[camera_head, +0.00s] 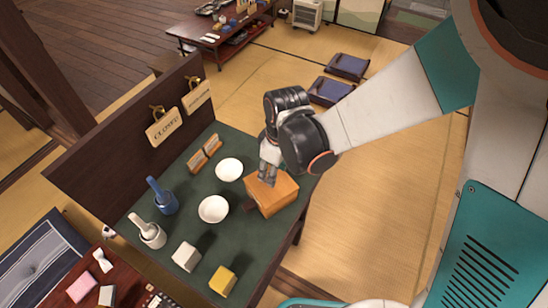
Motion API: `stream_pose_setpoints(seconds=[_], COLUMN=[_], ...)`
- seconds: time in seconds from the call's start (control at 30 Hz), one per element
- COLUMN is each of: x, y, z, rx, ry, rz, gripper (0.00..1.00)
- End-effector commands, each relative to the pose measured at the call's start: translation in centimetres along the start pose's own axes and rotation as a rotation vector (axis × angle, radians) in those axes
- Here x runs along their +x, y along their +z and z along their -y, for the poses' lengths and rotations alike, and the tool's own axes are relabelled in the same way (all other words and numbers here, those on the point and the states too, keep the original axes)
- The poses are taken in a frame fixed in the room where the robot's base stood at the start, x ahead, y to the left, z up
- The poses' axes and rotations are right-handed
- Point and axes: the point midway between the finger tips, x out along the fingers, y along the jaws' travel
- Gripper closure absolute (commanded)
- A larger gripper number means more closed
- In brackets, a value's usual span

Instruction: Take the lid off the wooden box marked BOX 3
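An orange-brown wooden box (279,198) stands near the right edge of the dark green table top (240,245). No marking such as BOX 3 can be read on it from here. A small dark part (250,205) shows at its left side; I cannot tell what it is. My gripper (267,179) points down at the top of the box, with its fingertips at or just above it. My wrist and fingers hide part of the top, so I cannot tell if the lid is touched or whether the fingers are open or shut.
Two white bowls (213,209) stand left of the box. A dark panel with hanging signs (163,127) rises behind. Tatami at right is open.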

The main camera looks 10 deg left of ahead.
Motion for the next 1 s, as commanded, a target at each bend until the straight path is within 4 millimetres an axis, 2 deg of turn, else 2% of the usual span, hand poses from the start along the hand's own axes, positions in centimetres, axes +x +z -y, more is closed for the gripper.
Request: stream_pose_setpoints(seconds=[0.03,0.2,0.5,0.57,0.7,1.0], x=[1.1,3.5,3.9,3.9,3.9,3.9], y=[-0.1,-0.1,-0.2,-0.2,-0.2,-0.1], z=[0.1,0.1,0.1,0.1,0.1,0.1], rx=[-0.001,-0.001,0.000,0.000,0.000,0.000], ry=[0.000,0.000,0.000,0.000,0.000,0.000], rz=[0.000,0.000,0.000,0.000,0.000,0.000], gripper=[0.59,0.59,0.59,0.70,1.00,1.00])
